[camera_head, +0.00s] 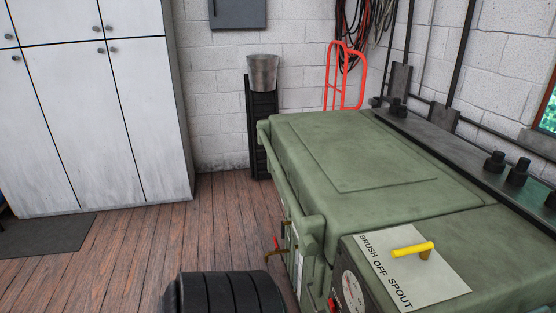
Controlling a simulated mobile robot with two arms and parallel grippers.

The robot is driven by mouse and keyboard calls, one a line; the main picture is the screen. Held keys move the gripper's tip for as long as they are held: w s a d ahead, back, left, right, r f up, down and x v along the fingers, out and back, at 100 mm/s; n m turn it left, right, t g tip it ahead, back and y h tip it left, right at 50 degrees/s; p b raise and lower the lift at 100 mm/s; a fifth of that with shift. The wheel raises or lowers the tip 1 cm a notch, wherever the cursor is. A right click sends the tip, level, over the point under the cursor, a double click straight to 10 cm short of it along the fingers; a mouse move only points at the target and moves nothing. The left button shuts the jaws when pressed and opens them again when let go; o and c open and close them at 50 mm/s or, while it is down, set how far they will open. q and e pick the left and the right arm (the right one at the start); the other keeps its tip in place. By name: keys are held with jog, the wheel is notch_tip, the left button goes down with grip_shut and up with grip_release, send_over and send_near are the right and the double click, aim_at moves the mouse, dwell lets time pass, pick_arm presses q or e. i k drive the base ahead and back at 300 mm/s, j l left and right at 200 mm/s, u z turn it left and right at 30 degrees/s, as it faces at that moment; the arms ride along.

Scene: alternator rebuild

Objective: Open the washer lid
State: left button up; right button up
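The washer (310,230) is a large green cabinet at the right of the head view. Its broad green lid (370,150) lies flat on top, shut, with a raised rectangular panel. A lip or rail runs along the lid's left edge. At the near end is a pale plate (435,275) marked "BRUSH OFF SPOUT" with a yellow handle (412,250). A round gauge (350,290) is on the near front face. Neither of my grippers is in view.
A stack of black tires (225,292) stands on the wood floor left of the washer. White cabinets (95,110) stand at the back left. A metal bucket (263,72) and a red hand truck (346,75) are by the wall. The floor between cabinets and washer is clear.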

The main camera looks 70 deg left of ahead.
aim_at(339, 173)
jog(key=u, duration=2.25)
